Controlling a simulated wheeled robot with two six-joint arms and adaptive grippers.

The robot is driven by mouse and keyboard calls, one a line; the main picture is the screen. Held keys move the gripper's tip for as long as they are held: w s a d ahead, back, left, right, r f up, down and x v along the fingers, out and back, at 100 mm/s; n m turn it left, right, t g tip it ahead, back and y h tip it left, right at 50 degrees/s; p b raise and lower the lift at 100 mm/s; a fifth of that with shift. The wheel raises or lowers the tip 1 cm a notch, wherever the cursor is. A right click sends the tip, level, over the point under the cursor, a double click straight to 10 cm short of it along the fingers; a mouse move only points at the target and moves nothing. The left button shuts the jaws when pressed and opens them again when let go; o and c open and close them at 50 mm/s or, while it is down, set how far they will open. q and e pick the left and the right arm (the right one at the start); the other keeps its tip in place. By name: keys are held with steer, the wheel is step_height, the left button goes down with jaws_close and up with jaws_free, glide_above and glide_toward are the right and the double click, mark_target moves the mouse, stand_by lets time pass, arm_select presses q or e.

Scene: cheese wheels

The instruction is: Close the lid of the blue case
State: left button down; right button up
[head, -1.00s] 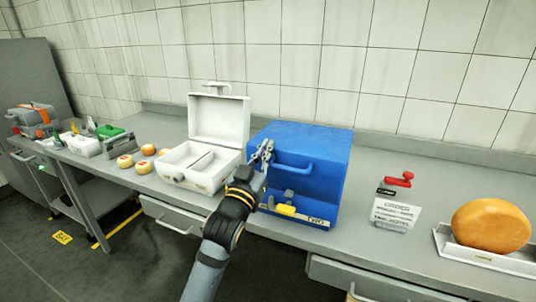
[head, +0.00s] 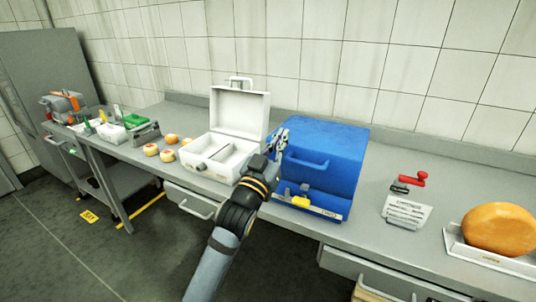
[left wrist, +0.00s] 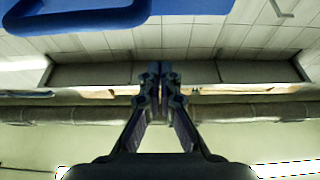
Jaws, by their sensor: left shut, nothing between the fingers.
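The blue case (head: 335,150) stands on the bench right of the white case, with a blue handle (head: 307,164) on its front and a yellow latch piece (head: 300,202) low down. Its lid appears lowered over the base; whether it is fully seated I cannot tell. My left gripper (head: 283,136) is shut and empty, at the case's upper left front, just above and left of the handle. In the left wrist view the shut fingers (left wrist: 160,75) point up the picture, and the blue handle (left wrist: 75,18) shows at upper left, apart from them. My right gripper is not in view.
An open white case (head: 222,155) stands directly left of the blue one. Small cheeses (head: 168,155) and tools lie further left. A red-handled tool (head: 412,180), a label card (head: 407,211) and a large cheese wheel (head: 498,229) are on the right. The bench front edge has drawers.

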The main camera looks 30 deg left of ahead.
arm_select(q)
steer(key=v, duration=0.7)
steer(key=shift+f, duration=0.2)
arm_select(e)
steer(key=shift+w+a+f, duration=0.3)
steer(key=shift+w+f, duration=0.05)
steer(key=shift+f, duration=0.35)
